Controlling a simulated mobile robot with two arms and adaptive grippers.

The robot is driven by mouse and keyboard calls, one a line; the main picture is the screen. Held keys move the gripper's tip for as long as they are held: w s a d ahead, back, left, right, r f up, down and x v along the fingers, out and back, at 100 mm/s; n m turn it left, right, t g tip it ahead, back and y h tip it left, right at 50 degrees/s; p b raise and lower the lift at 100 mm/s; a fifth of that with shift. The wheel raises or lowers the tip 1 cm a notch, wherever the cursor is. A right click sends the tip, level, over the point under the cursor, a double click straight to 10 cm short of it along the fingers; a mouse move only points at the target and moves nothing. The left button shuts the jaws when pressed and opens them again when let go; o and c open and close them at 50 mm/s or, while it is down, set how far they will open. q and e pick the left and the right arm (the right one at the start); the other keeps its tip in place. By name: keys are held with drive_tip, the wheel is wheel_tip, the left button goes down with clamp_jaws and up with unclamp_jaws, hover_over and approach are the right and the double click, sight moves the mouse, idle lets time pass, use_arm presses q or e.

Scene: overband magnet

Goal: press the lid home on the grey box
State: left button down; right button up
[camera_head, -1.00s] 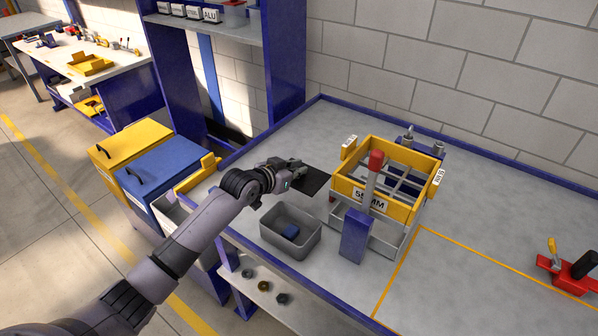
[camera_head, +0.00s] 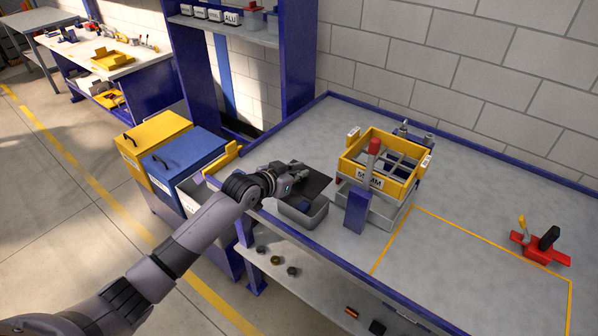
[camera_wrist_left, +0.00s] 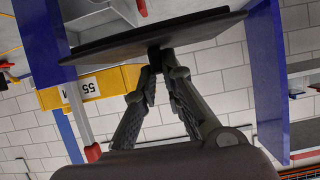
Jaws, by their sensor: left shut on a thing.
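My left gripper (camera_head: 294,180) is shut on the lid's small knob. In the left wrist view the lid (camera_wrist_left: 200,28) shows at the top, with the gripper's fingertips (camera_wrist_left: 160,68) together at the knob. The gripper and lid hide the box's back rim. My right gripper is not in view.
A yellow-framed sieve stand (camera_head: 368,183) with a blue post (camera_head: 356,208) and red-tipped lever stands close to the right of the box. A red clamp (camera_head: 535,243) lies at far right. The bench is clear between them. Yellow and blue bins (camera_head: 178,158) stand at left.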

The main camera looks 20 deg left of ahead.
sight(299, 188)
use_arm(q)
drive_tip(key=shift+s+d+f+b, duration=0.1)
drive_tip(key=shift+d+f+b, duration=0.05)
drive_tip(key=shift+f+b, duration=0.3)
drive_tip(key=shift+s+d+f+b, duration=0.1)
drive_tip(key=shift+f+b, duration=0.3)
drive_tip(key=shift+f, duration=0.05)
wheel_tip(299, 188, down, 3)
drive_tip(key=shift+w+a+r+b, duration=0.1)
drive_tip(key=shift+w+r+b, duration=0.05)
drive_tip(key=shift+b, duration=0.75)
drive_tip(key=shift+f+b, duration=0.4)
drive_tip(key=shift+f, duration=0.2)
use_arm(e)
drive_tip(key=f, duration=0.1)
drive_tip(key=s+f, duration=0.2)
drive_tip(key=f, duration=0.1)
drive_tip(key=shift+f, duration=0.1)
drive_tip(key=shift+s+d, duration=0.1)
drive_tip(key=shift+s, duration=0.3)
use_arm(q)
drive_tip(key=shift+p, duration=0.45)
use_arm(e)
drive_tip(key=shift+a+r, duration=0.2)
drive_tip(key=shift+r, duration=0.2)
